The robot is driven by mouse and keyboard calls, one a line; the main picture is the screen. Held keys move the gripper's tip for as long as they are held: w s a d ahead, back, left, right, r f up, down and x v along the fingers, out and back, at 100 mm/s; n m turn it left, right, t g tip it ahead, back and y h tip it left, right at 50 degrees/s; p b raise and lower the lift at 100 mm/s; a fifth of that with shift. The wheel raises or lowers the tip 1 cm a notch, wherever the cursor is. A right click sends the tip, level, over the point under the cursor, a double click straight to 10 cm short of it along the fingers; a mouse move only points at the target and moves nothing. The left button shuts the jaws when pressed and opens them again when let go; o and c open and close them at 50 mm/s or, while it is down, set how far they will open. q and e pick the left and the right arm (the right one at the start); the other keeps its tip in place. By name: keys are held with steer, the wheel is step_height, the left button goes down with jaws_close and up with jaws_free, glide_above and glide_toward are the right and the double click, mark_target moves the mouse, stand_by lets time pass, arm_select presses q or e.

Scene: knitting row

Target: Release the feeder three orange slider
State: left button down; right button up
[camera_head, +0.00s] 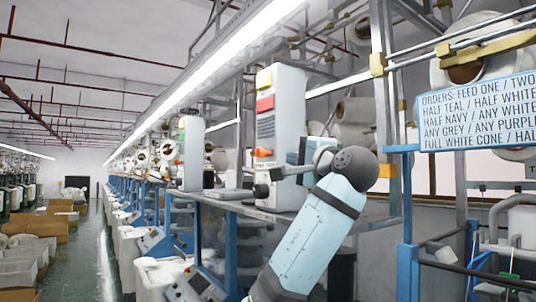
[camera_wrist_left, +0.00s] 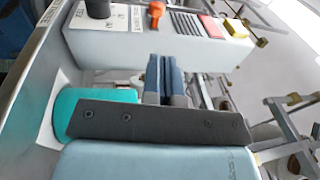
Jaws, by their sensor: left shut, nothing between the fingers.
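A white feeder box (camera_head: 291,105) stands upright in the head view, with an orange slider (camera_head: 263,152) low on its front face. In the left wrist view the same kind of box lies across the top, and the orange slider (camera_wrist_left: 156,10) shows between a black knob and a dark grille. My left gripper (camera_wrist_left: 165,57) is shut and empty, its blue-grey fingertips near the box's side edge and apart from the slider. In the head view it sits right of the box's lower part, partly hidden by my wrist. My right gripper is not in view.
A red button (camera_head: 265,103) and a yellow button (camera_head: 263,78) sit above the slider; a black knob (camera_head: 261,190) is below. Another feeder box (camera_head: 191,150) stands farther left. A blue-edged order sign (camera_head: 478,112) and metal posts stand at right. The aisle at left holds cardboard boxes (camera_head: 45,228).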

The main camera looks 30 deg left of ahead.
arm_select(q)
steer(key=p, duration=0.5)
glide_toward(262, 153)
steer(key=x, duration=0.6)
steer(key=shift+w+a+r, duration=0.1)
steer(key=shift+w+a, duration=0.15)
steer(key=shift+a, duration=0.15)
steer(key=shift+a+p, duration=0.3)
steer(key=shift+p, duration=0.05)
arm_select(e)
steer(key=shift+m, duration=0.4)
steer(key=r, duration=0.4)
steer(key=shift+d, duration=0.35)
arm_select(q)
steer(key=shift+w, duration=0.1)
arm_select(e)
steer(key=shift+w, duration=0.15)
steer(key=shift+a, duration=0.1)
